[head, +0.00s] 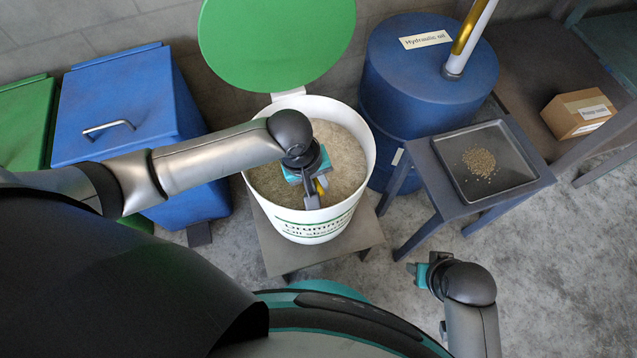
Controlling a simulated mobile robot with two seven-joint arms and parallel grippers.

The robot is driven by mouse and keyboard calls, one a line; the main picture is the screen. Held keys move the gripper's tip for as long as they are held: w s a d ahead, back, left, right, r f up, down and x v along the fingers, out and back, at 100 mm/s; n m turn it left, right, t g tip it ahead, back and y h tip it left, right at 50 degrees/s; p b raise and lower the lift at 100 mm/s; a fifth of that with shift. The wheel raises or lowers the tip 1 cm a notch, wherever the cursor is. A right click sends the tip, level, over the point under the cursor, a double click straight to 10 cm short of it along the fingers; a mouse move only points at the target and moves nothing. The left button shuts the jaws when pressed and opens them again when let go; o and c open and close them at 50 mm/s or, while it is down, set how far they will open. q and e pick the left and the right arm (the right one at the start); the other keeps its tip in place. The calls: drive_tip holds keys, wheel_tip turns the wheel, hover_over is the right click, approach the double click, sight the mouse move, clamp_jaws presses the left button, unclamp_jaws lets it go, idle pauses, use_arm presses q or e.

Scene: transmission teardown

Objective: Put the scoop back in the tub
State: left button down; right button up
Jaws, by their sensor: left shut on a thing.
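The white tub (345,208) stands with its round green lid (278,40) swung open behind it. Pale granular absorbent (345,150) fills much of it. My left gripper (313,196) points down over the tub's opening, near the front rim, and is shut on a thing. A small yellow piece, which I take to be part of the scoop (322,184), shows beside the fingers; the rest is hidden by the gripper. I cannot tell whether the scoop touches the absorbent. My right gripper (416,272) is low at the right, away from the tub; its jaw opening is unclear.
The tub rests on a low stand (370,235). A blue hydraulic oil drum (425,85) stands behind right. A dark tray (505,180) with a small heap of granules sits on a side table. Blue (120,95) and green (22,120) bins stand left. A cardboard box (578,113) lies far right.

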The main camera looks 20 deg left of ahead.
use_arm(q)
drive_tip(key=shift+f, duration=0.1)
drive_tip(key=c, duration=0.9)
unclamp_jaws()
drive_tip(key=shift+o, duration=0.2)
use_arm(e)
drive_tip(key=shift+f, duration=0.1)
use_arm(q)
drive_tip(key=shift+r, duration=0.45)
drive_tip(key=p+v, duration=0.6)
drive_tip(key=v, duration=0.5)
drive_tip(key=shift+r+p, duration=0.15)
drive_tip(key=shift+p, duration=0.15)
use_arm(e)
drive_tip(key=s+d+f+g, duration=0.1)
drive_tip(key=s+d+f, duration=0.3)
drive_tip(key=s+f, duration=0.3)
drive_tip(key=shift+s+x, duration=0.45)
drive_tip(key=shift+x, duration=1.6)
use_arm(q)
drive_tip(key=shift+s+a, duration=0.1)
use_arm(e)
drive_tip(key=shift+d+f, duration=0.15)
